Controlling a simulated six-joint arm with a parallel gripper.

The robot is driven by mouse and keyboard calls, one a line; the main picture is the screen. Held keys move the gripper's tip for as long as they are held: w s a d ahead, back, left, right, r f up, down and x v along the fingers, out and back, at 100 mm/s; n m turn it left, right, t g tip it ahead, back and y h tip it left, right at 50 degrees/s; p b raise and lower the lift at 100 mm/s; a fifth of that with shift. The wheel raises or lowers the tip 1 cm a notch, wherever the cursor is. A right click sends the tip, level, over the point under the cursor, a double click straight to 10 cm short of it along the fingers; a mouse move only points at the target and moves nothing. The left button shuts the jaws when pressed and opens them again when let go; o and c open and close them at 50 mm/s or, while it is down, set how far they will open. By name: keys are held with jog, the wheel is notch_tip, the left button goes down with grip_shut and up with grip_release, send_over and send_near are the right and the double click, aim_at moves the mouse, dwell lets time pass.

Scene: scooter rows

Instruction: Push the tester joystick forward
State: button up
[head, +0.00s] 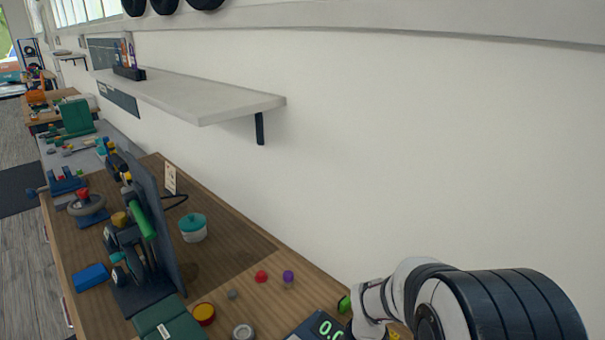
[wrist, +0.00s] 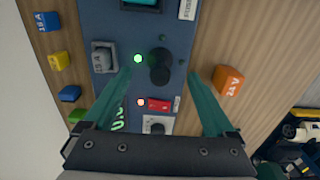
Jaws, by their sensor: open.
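The tester joystick (wrist: 159,66) is a dark, round-topped stick on the blue tester panel (wrist: 120,30) in the wrist view. My gripper (wrist: 162,76) is open, with one teal finger on either side below the joystick in the picture. Whether a finger touches it I cannot tell. In the head view, part of the tester (head: 305,331) with a green digital display shows at the bottom edge; the joystick is not visible there.
An orange block (wrist: 229,81) lies right; blue and yellow blocks (wrist: 57,61) lie left.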

jog(key=shift+r, duration=3.5)
